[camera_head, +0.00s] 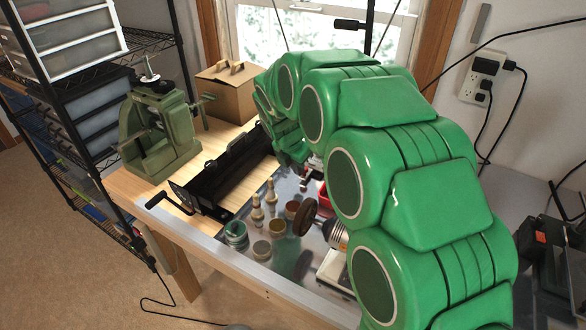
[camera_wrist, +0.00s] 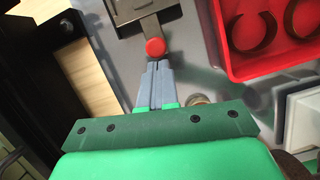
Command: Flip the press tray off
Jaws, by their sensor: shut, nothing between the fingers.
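In the wrist view, a grey metal arm with a round red knob (camera_wrist: 155,48) runs down from a dark metal plate (camera_wrist: 143,8) at the top edge. I cannot tell for certain whether this is the press tray. My gripper (camera_wrist: 157,66) is shut and empty, its grey fingertips just below the red knob. I cannot tell whether they touch it. In the head view my green arm hides the gripper and most of this spot. A green press (camera_head: 155,130) with a cast frame stands at the back left of the bench.
A long black machine (camera_head: 215,170) with a crank handle lies left of my arm; its dark side fills the wrist view's left. A red tray (camera_wrist: 270,45) holding dark rings is close on the right. Several jars (camera_head: 236,234) stand in front. A cardboard box (camera_head: 228,88) is behind.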

